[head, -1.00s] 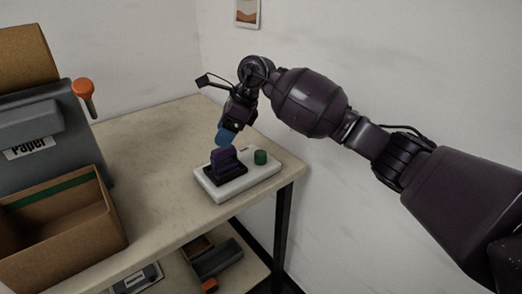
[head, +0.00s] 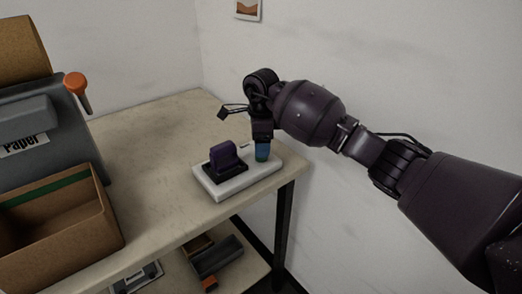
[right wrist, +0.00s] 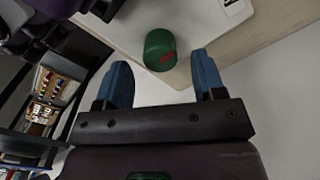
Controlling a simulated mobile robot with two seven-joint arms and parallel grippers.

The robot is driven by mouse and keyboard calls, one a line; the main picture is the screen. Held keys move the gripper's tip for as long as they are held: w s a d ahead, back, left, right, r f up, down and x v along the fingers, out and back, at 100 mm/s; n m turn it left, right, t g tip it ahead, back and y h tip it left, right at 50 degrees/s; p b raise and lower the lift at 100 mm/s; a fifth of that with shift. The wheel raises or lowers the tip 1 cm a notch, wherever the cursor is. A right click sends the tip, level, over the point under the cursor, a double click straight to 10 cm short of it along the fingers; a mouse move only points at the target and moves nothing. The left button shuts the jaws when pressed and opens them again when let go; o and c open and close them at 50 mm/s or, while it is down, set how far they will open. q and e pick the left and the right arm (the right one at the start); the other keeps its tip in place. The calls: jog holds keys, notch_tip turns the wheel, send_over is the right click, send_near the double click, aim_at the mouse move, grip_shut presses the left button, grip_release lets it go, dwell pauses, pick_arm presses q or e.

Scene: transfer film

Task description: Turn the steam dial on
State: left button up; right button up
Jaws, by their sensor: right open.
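The green round dial (head: 261,158) stands on the right end of a white base plate (head: 235,184) near the table's corner. In the right wrist view the dial (right wrist: 160,48) shows a red mark on its side. My right gripper (head: 262,145) points down over the dial, its blue fingers partly hiding it. In the right wrist view the gripper (right wrist: 160,82) is open, with the dial just beyond and between the fingertips. I cannot tell whether the fingers touch it. My left gripper is not in view.
A purple block on a black base (head: 224,160) sits on the same plate, left of the dial. A cardboard box (head: 60,235) and a grey machine labelled Paper with an orange-knobbed lever (head: 76,84) stand left. The wall is close behind. A lower shelf (head: 240,276) holds items.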

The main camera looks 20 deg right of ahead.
jog(key=shift+f, duration=1.3)
jog(key=c, duration=0.9)
